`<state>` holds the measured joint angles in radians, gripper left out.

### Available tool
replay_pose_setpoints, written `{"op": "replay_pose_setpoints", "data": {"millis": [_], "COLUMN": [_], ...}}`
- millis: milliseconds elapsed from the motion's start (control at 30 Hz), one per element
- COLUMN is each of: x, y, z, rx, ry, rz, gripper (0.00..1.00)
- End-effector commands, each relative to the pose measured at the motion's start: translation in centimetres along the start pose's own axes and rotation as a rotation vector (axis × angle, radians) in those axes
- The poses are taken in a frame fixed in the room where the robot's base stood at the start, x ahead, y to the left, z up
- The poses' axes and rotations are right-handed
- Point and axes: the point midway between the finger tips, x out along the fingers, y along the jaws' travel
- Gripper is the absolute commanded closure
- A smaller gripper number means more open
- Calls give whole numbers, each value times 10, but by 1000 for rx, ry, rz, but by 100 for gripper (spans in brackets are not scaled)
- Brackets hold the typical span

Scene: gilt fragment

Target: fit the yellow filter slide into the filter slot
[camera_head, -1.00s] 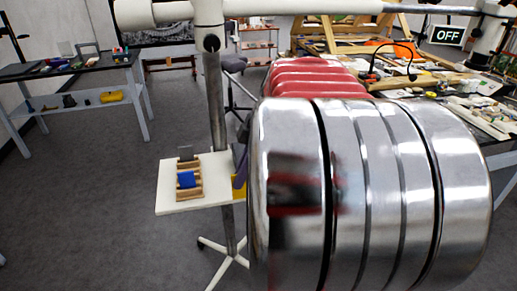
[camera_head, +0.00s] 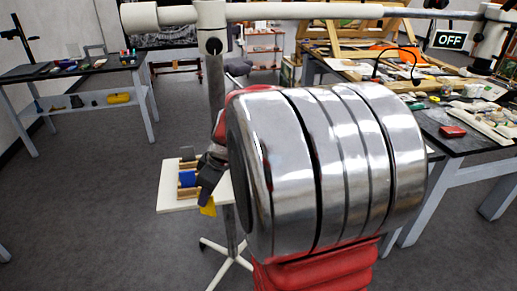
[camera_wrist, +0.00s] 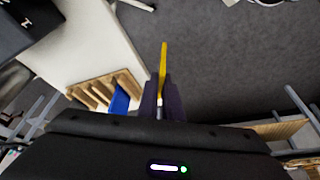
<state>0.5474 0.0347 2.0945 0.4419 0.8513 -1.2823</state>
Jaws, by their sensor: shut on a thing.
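The yellow filter slide (camera_wrist: 163,62) stands edge-on between the dark purple fingers of my gripper (camera_wrist: 162,95) in the wrist view. My gripper is shut on it. In the head view the yellow slide (camera_head: 208,206) hangs below my gripper (camera_head: 206,190), over the right front part of a white stand top (camera_head: 168,190). A wooden rack (camera_head: 187,192) on that top holds a blue slide (camera_head: 187,179). In the wrist view the rack (camera_wrist: 98,88) and blue slide (camera_wrist: 120,101) are just left of my fingers. I cannot make out the filter slot in either view.
A dark block (camera_head: 187,152) stands behind the rack. A dark box (camera_wrist: 22,25) shows at the wrist view's upper left. A cluttered bench (camera_head: 460,130) is at right, another table (camera_head: 75,70) at left.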

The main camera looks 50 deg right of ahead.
Motion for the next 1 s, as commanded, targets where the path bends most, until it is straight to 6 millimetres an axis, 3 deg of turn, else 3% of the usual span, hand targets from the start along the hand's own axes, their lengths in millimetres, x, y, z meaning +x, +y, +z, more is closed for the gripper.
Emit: {"op": "replay_pose_setpoints", "data": {"millis": [100, 400, 1000], "x": [28, 80, 145], "y": [-11, -38, -103], "z": [-21, -64, -126], "rx": [73, 231, 415], "ry": [-3, -6, 3], "rz": [29, 97, 174], "gripper": [100, 100, 100]}}
